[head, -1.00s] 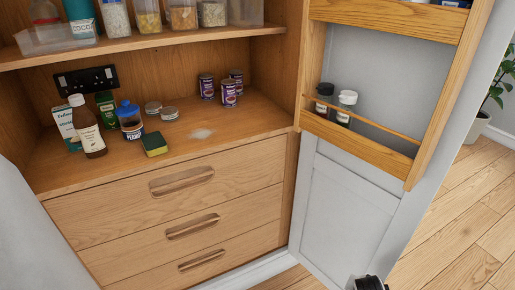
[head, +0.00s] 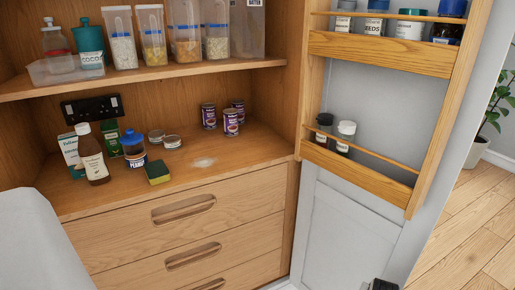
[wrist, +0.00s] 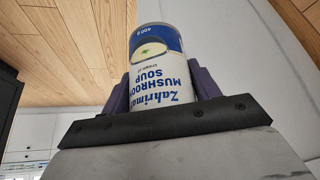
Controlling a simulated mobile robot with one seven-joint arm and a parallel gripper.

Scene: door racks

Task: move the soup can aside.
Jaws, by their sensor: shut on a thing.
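The soup can (wrist: 158,60), with a white and blue label reading mushroom soup, sits between the jaws of my gripper (wrist: 162,88) in the wrist view. The purple-grey fingers are shut on its two sides. The far end of the can sticks out beyond the fingers, with wooden floor or boards behind it. The can does not show clearly in the head view. A small dark shape (head: 382,284) at the bottom edge there is too cut off to identify.
An open cupboard holds purple cans (head: 231,122), bottles, a sponge (head: 157,172) and two flat tins on its counter (head: 245,150). Bare counter lies right of the sponge. The open door's lower rack (head: 357,160) holds two jars (head: 346,136) at its left, with room to their right.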

